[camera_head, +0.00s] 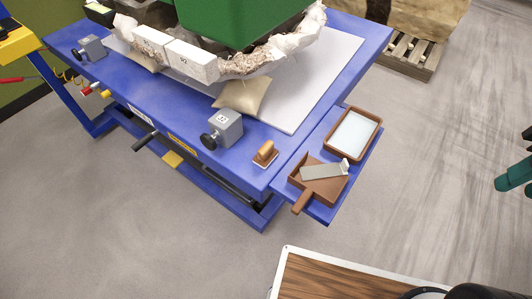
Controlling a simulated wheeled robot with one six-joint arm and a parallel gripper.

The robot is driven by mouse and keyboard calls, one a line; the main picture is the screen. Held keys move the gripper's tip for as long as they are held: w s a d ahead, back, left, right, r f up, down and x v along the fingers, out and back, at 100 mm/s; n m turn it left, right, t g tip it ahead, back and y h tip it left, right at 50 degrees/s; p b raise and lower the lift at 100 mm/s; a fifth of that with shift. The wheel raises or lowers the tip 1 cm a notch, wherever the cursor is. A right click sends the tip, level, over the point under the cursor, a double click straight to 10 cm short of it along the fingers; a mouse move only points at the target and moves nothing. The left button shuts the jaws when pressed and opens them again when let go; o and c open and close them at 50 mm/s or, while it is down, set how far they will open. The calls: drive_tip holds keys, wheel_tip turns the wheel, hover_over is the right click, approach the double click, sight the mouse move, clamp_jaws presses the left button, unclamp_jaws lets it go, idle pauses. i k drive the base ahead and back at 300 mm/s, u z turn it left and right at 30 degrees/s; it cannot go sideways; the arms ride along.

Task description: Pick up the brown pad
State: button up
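A grey block with a black knob (224,128) stands left of the pad. A lower blue shelf to the right holds a brown handled tray (306,200) with a grey tool (323,171), and a brown-rimmed tray (328,146). Behind is a tan cushion (242,97).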

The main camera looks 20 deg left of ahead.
sight(265, 155)
drive_tip(key=k, duration=0.5)
drive_tip(key=z, duration=1.65)
drive_tip(key=i, duration=1.05)
drive_tip(key=u, duration=3.3)
drive_tip(key=i, duration=0.5)
drive_tip(key=z, duration=0.05)
